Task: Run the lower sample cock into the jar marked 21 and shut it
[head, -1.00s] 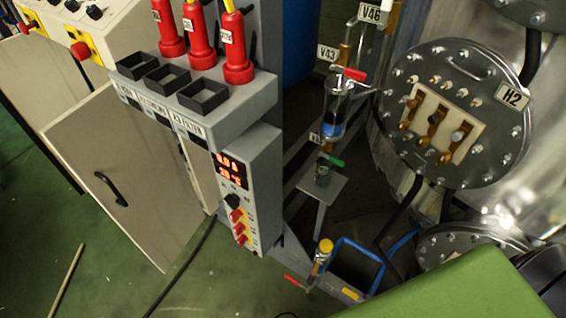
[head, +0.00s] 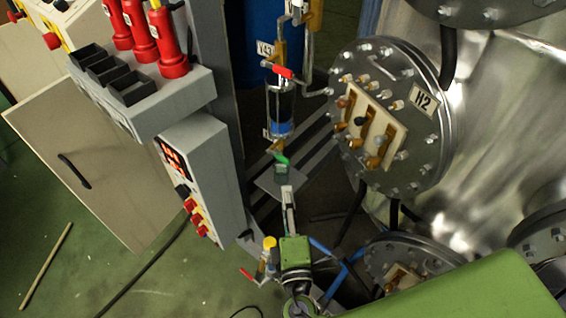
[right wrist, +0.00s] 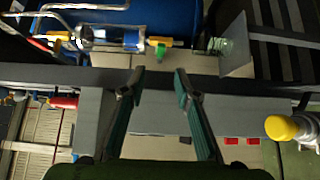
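The lower sample cock has a green handle (head: 279,160) and sits under a glass vessel (head: 280,112) holding blue liquid. A red-handled cock (head: 284,71) is above the vessel. A small jar (head: 282,173) stands on a bracket plate (head: 266,183) beneath the green handle; its marking is not legible. In the right wrist view, the green handle (right wrist: 160,50) lies beyond my fingertips, and the jar (right wrist: 222,47) is to its right. My right gripper (head: 288,190) is just below the plate in the head view. In the right wrist view it (right wrist: 158,78) is open and empty. My left gripper is not in view.
A grey control box (head: 195,180) with red knobs stands left of the plate. A round flanged cover marked H2 (head: 385,115) is close on the right. A yellow-capped fitting (head: 269,246) with a red handle is beside my right gripper, at its lower left.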

